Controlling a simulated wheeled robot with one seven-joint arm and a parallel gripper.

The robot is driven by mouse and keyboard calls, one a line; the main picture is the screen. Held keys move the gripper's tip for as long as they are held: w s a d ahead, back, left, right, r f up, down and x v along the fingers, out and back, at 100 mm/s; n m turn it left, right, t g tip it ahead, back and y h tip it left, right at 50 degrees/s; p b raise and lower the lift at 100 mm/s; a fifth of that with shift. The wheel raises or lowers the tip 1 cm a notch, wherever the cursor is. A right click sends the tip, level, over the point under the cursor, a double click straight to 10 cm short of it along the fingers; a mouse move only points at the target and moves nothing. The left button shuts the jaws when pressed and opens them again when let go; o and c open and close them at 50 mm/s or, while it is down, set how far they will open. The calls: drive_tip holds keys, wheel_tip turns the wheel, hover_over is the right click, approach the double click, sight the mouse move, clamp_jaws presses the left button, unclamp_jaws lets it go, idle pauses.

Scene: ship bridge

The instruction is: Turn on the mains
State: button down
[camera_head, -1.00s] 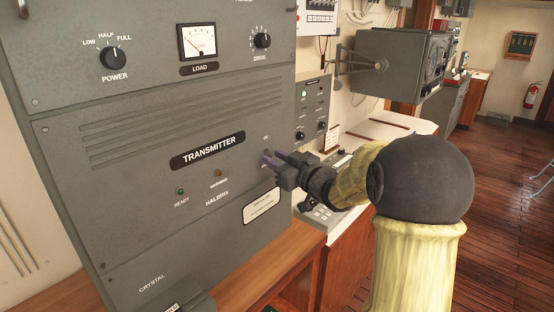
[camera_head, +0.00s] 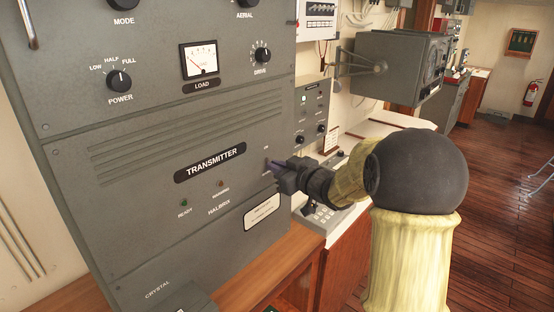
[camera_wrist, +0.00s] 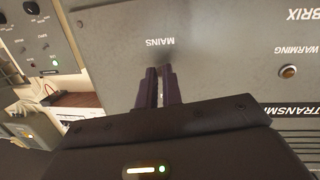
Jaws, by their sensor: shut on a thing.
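The grey transmitter panel (camera_head: 120,170) fills the left of the head view, with the word TRANSMITTER on a dark plate. The MAINS label (camera_wrist: 160,42) shows upside down in the wrist view. My gripper (camera_head: 270,165) is at the panel's right side. In the wrist view its two dark purple fingers (camera_wrist: 159,84) are close together just by the MAINS label, shut on the mains switch. The READY lamp (camera_head: 183,202) looks dark green, and the WARMING lamp (camera_wrist: 288,71) looks brownish orange.
Above are the POWER knob (camera_head: 119,80), LOAD meter (camera_head: 199,60) and DRIVE knob (camera_head: 261,55). A smaller control box (camera_head: 312,110) is on the wall to the right. A wooden ledge (camera_head: 270,265) runs below the panel. Open wooden floor (camera_head: 500,190) lies at the right.

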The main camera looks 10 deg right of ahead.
sight(268, 160)
drive_tip(key=shift+w+a+r+g+h+p, duration=0.1)
drive_tip(key=shift+r+g+h+p, duration=0.8)
drive_tip(key=shift+p, duration=3.3)
drive_tip(key=shift+w+r+g+h+p, duration=0.1)
drive_tip(key=shift+r+g+h+p, duration=0.75)
drive_tip(key=shift+p, duration=3.3)
drive_tip(key=g+p, duration=0.1)
drive_tip(key=p, duration=0.1)
drive_tip(key=g+p, duration=0.1)
drive_tip(key=p, duration=0.1)
drive_tip(key=shift+a+f+n, duration=0.1)
drive_tip(key=shift+f+n, duration=0.15)
drive_tip(key=shift+n, duration=0.05)
drive_tip(key=shift+w+p, duration=0.1)
drive_tip(key=shift+p, duration=0.45)
drive_tip(key=shift+w+g+h+p, duration=0.1)
drive_tip(key=shift+g+h+p, duration=0.45)
drive_tip(key=shift+p, duration=0.45)
drive_tip(key=c, duration=1.6)
unclamp_jaws()
drive_tip(key=shift+o, duration=0.2)
